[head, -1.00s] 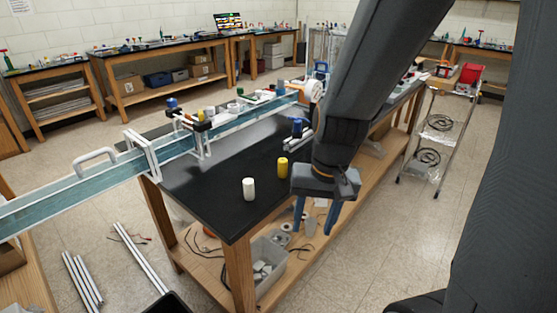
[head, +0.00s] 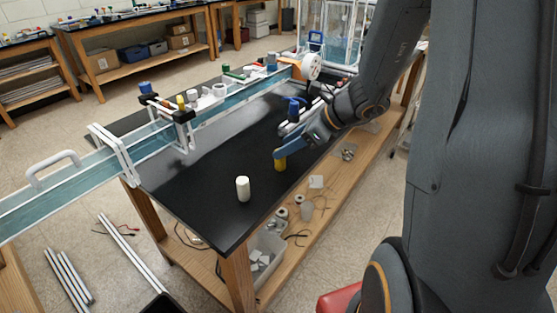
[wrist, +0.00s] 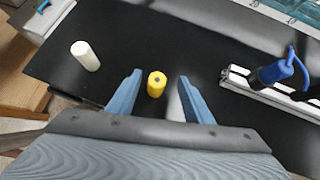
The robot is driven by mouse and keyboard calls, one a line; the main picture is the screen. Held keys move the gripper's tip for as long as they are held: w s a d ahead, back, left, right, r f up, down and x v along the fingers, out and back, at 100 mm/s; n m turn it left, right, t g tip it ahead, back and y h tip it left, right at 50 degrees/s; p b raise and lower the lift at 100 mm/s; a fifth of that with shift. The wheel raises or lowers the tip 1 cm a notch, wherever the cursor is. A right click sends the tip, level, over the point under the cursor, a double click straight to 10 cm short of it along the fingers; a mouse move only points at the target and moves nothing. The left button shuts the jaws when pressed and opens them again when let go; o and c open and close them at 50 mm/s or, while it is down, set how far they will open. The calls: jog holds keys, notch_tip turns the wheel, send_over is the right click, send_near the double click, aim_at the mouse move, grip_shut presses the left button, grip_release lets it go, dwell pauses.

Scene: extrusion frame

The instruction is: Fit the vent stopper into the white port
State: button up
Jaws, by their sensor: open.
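A yellow cylinder (head: 280,162) with a small dark spot on its top and a plain white cylinder (head: 243,189) stand upright on the black bench top. I cannot tell for sure which is the vent stopper. My gripper (wrist: 159,80) is open, with the yellow cylinder (wrist: 156,85) showing between its two blue fingers in the wrist view. Contact is not visible. The white cylinder (wrist: 85,56) stands to the left there. Small white ring-like fittings (head: 219,90) sit on the rail at the back of the bench; I cannot tell which is the white port.
A blue-handled part (wrist: 278,72) on metal extrusions lies right of my gripper. A long teal channel with white frames (head: 75,186) crosses the bench's left side. The black bench top (head: 200,185) is clear around the white cylinder.

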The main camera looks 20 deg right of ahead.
aim_at(271, 166)
jog(key=shift+s+p+x, duration=0.15)
jog(key=shift+p+x, duration=0.25)
jog(key=shift+x, duration=1.45)
jog(key=shift+s+p+x, duration=0.15)
jog(key=shift+p+x, duration=0.25)
jog(key=shift+x, duration=1.4)
jog(key=shift+f, duration=0.2)
jog(key=c, duration=1.1)
